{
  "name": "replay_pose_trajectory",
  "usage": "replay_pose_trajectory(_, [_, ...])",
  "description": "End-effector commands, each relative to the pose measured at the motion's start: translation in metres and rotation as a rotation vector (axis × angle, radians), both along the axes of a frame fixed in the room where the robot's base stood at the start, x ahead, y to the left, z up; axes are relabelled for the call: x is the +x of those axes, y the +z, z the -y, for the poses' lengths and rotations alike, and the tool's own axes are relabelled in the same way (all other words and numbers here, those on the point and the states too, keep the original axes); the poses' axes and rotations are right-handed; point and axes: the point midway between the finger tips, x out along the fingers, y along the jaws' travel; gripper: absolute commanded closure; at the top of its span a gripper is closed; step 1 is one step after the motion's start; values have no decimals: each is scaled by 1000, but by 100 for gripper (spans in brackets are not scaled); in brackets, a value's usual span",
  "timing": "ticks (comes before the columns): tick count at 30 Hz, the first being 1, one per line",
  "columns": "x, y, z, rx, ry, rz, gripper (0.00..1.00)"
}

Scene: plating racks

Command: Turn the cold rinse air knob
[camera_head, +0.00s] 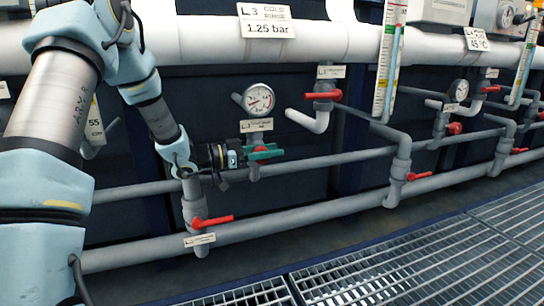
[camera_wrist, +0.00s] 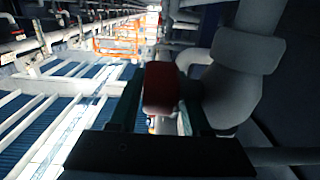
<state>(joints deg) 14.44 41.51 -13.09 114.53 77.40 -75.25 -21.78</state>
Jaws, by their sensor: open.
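A red knob (camera_wrist: 163,88) shows large in the middle of the wrist view, in front of a grey pipe fitting. My gripper (camera_head: 266,152) is open, its green fingers reaching right, just under a label plate (camera_head: 256,125) below the round gauge. In the wrist view the two dark fingers stand on either side of the red knob; I cannot tell whether they touch it. The sign (camera_head: 266,21) above reads L3 cold rinse, 1.25 bar.
A pressure gauge (camera_head: 259,99) sits just above my gripper. Red lever valves stand close by, one below left (camera_head: 212,221) and one above right (camera_head: 323,95). Grey pipes (camera_head: 335,158) run behind and to the right. A metal floor grating (camera_head: 400,265) lies in front.

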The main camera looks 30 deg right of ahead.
Motion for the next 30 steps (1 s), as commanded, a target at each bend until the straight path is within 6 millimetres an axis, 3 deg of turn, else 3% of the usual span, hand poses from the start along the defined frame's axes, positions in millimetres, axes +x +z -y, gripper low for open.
replay_pose_trajectory(11, [-1,1,7,0,0,0,52])
replay_pose_trajectory(24, [-1,1,6,0,0,0,100])
replay_pose_trajectory(30, [-1,1,6,0,0,0,100])
